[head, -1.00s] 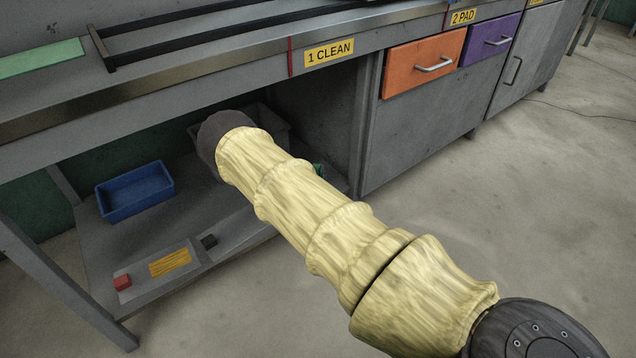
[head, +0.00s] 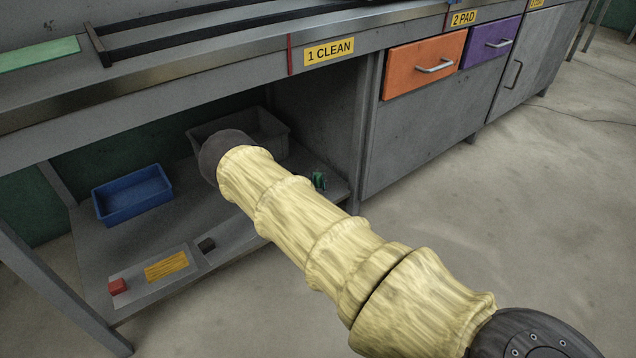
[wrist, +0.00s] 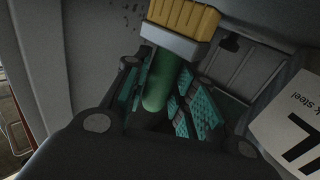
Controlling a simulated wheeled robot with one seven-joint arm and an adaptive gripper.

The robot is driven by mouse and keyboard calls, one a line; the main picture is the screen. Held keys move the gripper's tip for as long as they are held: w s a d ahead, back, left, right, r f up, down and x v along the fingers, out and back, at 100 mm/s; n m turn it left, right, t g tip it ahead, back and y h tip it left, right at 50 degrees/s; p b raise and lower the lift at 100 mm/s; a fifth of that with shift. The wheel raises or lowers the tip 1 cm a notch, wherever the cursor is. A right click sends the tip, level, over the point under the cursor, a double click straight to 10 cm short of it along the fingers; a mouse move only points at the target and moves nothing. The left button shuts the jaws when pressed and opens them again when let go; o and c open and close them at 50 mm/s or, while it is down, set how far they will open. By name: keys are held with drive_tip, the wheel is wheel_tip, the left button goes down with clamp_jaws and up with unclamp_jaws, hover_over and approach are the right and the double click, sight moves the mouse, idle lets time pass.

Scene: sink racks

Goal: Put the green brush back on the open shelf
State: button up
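In the wrist view, the green brush (wrist: 158,82) has a green handle, a pale head block and yellow bristles (wrist: 184,14). Its handle lies between the teal finger pads of my gripper (wrist: 160,98), which appear closed on it; the bristle end points away from me. In the head view my arm hides most of the gripper and brush. A small dark green bit (head: 319,180) shows just past the arm; I cannot tell whether it is brush or finger pad. The open shelf (head: 85,250) is the grey lower board under the counter marked 1 CLEAN.
On the shelf are a blue bin (head: 133,194), a grey bin (head: 272,133) at the back, and a pale panel with a yellow patch (head: 166,266), red block (head: 117,286) and small dark recess (head: 206,245). The counter edge (head: 200,85) overhangs it. An orange drawer (head: 424,64) is right.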

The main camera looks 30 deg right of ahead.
drive_tip(key=shift+o, duration=1.2)
drive_tip(key=shift+r, duration=0.15)
drive_tip(key=shift+s+a, duration=0.15)
drive_tip(key=shift+s, duration=0.05)
drive_tip(key=s+a+f+n+g+y+p, duration=0.1)
drive_tip(key=s+a+f+g+y, duration=0.2)
drive_tip(key=s, duration=0.7)
drive_tip(key=s+a+f+n+g+p, duration=0.1)
drive_tip(key=s+a+f+g+p, duration=0.3)
drive_tip(key=s, duration=0.6)
drive_tip(key=s+a+f+n+g+y+b, duration=0.1)
drive_tip(key=s+a+f+y, duration=0.1)
drive_tip(key=s+a, duration=0.6)
drive_tip(key=s+a+r+n+g+y, duration=0.1)
drive_tip(key=s+a, duration=0.3)
drive_tip(key=s, duration=0.4)
drive_tip(key=s+a+r+n+g+y, duration=0.1)
drive_tip(key=s+a+r+g+y, duration=0.1)
drive_tip(key=s, duration=0.6)
drive_tip(key=s+a+r+n+g+y, duration=0.1)
drive_tip(key=s+a+g+y, duration=0.1)
drive_tip(key=s+a+g, duration=0.2)
drive_tip(key=s+a, duration=0.3)
drive_tip(key=s, duration=0.1)
drive_tip(key=shift+s+r, duration=0.15)
drive_tip(key=shift+s, duration=0.1)
